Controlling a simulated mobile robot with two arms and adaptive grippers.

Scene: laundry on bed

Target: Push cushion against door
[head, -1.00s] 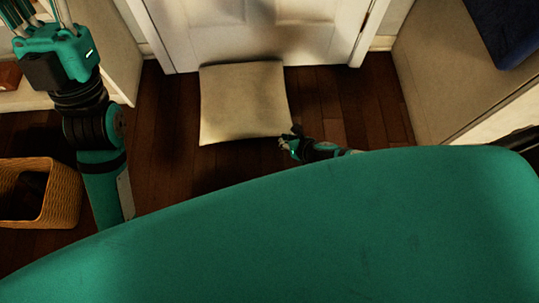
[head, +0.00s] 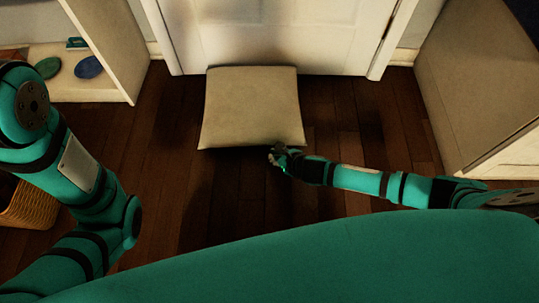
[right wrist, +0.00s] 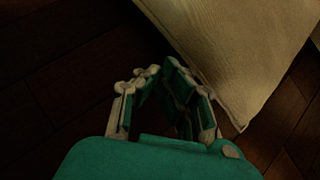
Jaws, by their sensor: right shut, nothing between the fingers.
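A beige square cushion (head: 252,106) lies flat on the dark wood floor. Its far edge meets the foot of the white door (head: 280,36), or lies very close to it. My right gripper (head: 275,155) is shut and empty at the cushion's near edge, right of its middle. In the right wrist view the shut fingers (right wrist: 165,85) are beside the cushion's corner (right wrist: 235,60), touching it or nearly so. My left arm comes in at the left of the head view, but its gripper is out of frame.
A white shelf unit (head: 122,60) stands left of the door, with teal and blue items (head: 88,67) on it. A wicker basket (head: 30,203) is at the left, partly behind my arm. A beige bench or box (head: 475,90) stands at the right. The floor between is clear.

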